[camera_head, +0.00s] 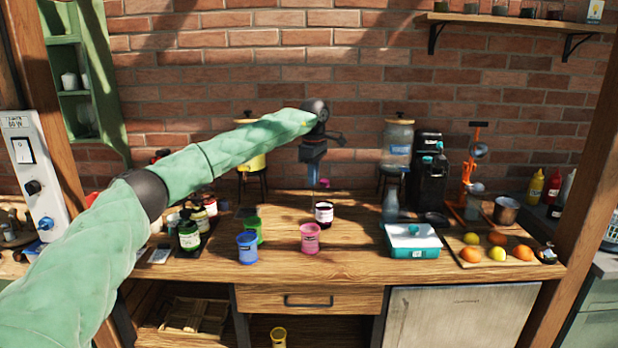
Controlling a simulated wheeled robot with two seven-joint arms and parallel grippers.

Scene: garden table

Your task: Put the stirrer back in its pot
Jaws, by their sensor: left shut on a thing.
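My left gripper (313,182) hangs fingers down over the back middle of the table, in front of the brick wall. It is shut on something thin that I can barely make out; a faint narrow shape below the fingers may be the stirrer. Just below and slightly right is a dark jar with a white label (323,214). A pink cup (310,237), a blue cup (247,247) and a green cup (253,229) stand nearer the front. I cannot tell which vessel is the stirrer's pot. My right gripper is out of view.
A teal and white box (412,241), a glass bottle (390,207) and a board of fruit (498,262) are on the right. Several jars (189,235) crowd the left, under my arm. Bare wood (345,262) lies in front.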

